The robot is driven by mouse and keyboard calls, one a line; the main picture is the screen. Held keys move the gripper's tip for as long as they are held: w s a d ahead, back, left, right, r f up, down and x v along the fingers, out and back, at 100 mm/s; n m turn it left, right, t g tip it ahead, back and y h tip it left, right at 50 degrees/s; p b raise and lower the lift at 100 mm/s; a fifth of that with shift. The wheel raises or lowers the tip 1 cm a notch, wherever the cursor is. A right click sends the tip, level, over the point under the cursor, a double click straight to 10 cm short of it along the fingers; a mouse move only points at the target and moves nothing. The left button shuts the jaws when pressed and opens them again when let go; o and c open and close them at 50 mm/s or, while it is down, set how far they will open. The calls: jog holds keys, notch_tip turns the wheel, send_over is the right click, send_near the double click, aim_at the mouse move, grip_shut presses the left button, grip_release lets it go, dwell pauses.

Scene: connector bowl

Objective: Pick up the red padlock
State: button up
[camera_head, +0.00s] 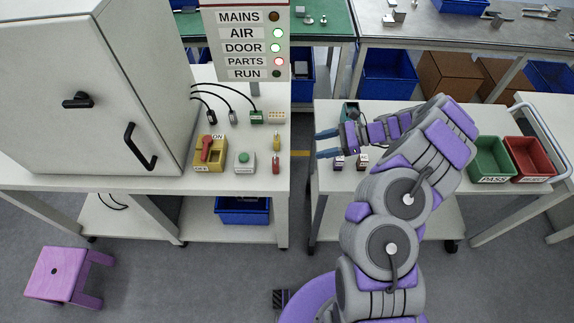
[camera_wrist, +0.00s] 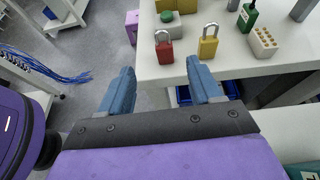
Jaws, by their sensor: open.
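The red padlock (camera_head: 276,162) stands near the right front corner of the left worktable, beside the green push-button box. It also shows in the wrist view (camera_wrist: 164,51), upright with its shackle up, close to the table edge. My gripper (camera_head: 319,144) is open and empty, to the right of the padlock, past the table's right edge and pointing left. In the wrist view its two blue fingers (camera_wrist: 160,72) are spread apart, with the padlock beyond them, between their tips in the picture and touching neither.
A yellow padlock (camera_head: 276,143) stands just behind the red one. A green push-button box (camera_head: 245,162) and a yellow rotary switch (camera_head: 209,153) are to the left. Cabled connectors lie behind. A gap separates this worktable (camera_head: 262,183) from the right one, which holds PASS (camera_head: 492,159) and red bins.

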jog(key=b, duration=0.3)
send_near(275, 158)
jog(key=a+f, duration=0.1)
jog(key=w+a+f, duration=0.1)
jog(key=a, duration=0.1)
jog(key=a+f, duration=0.1)
jog(key=a, duration=0.1)
jog(key=shift+w+f, duration=0.25)
jog(key=a+f+b, duration=0.1)
jog(key=a+f, duration=0.1)
jog(key=a, duration=0.1)
jog(key=shift+w+a+f+b, duration=0.1)
jog(key=shift+a+f+b, duration=0.25)
jog(key=shift+f+b, duration=0.05)
jog(key=shift+a, duration=0.35)
jog(key=shift+c, duration=0.4)
jog(key=c, duration=0.9)
jog(key=shift+r, duration=0.1)
jog(key=shift+c, duration=0.2)
